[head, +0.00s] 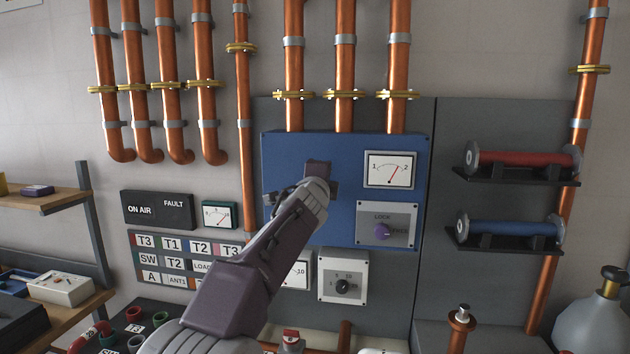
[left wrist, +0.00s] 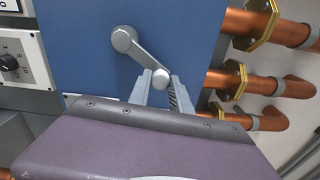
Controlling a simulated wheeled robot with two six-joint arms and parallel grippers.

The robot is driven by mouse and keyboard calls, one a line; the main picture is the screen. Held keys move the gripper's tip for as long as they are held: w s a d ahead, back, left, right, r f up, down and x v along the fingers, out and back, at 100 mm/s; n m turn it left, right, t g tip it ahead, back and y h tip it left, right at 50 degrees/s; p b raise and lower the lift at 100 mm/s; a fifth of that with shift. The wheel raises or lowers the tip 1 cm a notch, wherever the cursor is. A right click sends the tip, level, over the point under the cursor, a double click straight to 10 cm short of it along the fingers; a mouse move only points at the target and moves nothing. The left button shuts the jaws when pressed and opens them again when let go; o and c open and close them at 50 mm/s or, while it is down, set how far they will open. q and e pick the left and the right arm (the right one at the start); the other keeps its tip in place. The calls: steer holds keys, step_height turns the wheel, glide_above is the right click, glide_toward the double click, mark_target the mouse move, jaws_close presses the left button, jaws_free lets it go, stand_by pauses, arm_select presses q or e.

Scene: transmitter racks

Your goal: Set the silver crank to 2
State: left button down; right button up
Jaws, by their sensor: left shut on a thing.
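The silver crank (left wrist: 141,54) is on the blue panel, with a round hub at one end and a round knob at the other. My left gripper (left wrist: 161,86) is shut on the crank's knob, one finger on each side. In the head view my left arm covers the crank and the fingertips. A white gauge (head: 390,170) at the blue panel's upper right is marked 1 and 2. Its red needle leans right of the middle, between the two marks and nearer 2. My right gripper is not in view.
A lock plate with a purple knob (head: 382,231) sits right of my arm on the blue panel (head: 345,151). A grey plate with a black dial (head: 343,286) is below. Copper pipes (head: 345,60) enter the panel's top. Red and blue cylinders (head: 522,159) are mounted at right.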

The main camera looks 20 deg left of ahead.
arm_select(q)
steer(key=shift+w+d+f+m+b, duration=0.15)
steer(key=shift+d+f+m+b, duration=0.4)
steer(key=shift+m, duration=0.65)
steer(key=shift+w+d+f+m+b, duration=0.1)
steer(key=shift+d+f+m+b, duration=0.25)
steer(key=shift+d+f+m, duration=0.6)
steer(key=shift+a+r+m, duration=0.15)
steer(key=shift+a+m, duration=0.2)
steer(key=shift+a, duration=0.05)
steer(key=c, duration=1.3)
jaws_free()
steer(key=shift+o, duration=0.6)
steer(key=shift+w, duration=0.15)
steer(key=b+v, duration=0.2)
steer(key=v, duration=0.7)
steer(key=shift+b, duration=0.35)
